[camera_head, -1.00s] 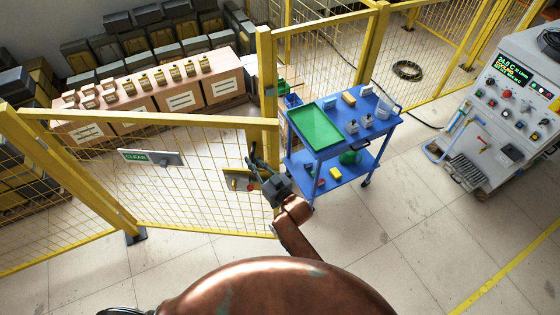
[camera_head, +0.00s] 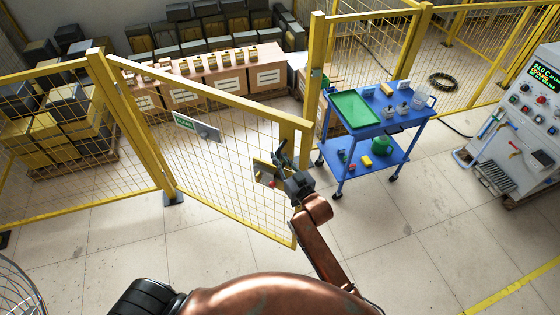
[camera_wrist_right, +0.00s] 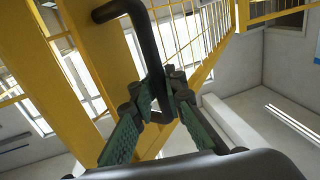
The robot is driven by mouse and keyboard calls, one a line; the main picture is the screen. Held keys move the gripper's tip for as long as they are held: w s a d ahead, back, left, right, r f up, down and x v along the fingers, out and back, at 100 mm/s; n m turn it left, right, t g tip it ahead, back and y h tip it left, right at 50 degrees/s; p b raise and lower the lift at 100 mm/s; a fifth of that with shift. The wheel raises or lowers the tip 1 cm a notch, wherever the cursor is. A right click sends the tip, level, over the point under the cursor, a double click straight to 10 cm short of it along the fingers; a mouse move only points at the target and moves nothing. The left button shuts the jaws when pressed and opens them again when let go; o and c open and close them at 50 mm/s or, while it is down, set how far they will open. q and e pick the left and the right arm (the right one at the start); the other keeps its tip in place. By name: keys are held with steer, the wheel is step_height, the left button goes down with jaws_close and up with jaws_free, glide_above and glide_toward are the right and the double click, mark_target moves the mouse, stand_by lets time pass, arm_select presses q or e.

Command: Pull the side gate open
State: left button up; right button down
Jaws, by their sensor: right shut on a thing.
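The side gate (camera_head: 215,150) is a yellow framed mesh panel with a green and white sign (camera_head: 197,129). It hangs from the post at its left and stands ajar, its free edge apart from the post (camera_head: 315,75) at right. My right gripper (camera_head: 281,160) is at the latch plate (camera_head: 266,174) near the free edge. In the right wrist view, my right gripper (camera_wrist_right: 160,100) is shut on the dark bent handle (camera_wrist_right: 148,45), with yellow gate bars behind it. My left gripper does not show.
A blue cart (camera_head: 385,125) with a green tray (camera_head: 356,110) stands right of the gate. A control cabinet (camera_head: 520,125) is farther right. Boxes (camera_head: 215,92) line the area behind the gate. The floor (camera_head: 400,240) in front is largely clear.

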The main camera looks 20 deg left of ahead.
steer(key=shift+w+d+f, duration=0.1)
steer(key=shift+w+d, duration=0.1)
steer(key=c, duration=2)
jaws_free()
steer(key=shift+s+d, duration=0.1)
steer(key=shift+d, duration=0.1)
steer(key=shift+a, duration=0.25)
steer(key=v, duration=1.2)
steer(key=shift+c, duration=0.4)
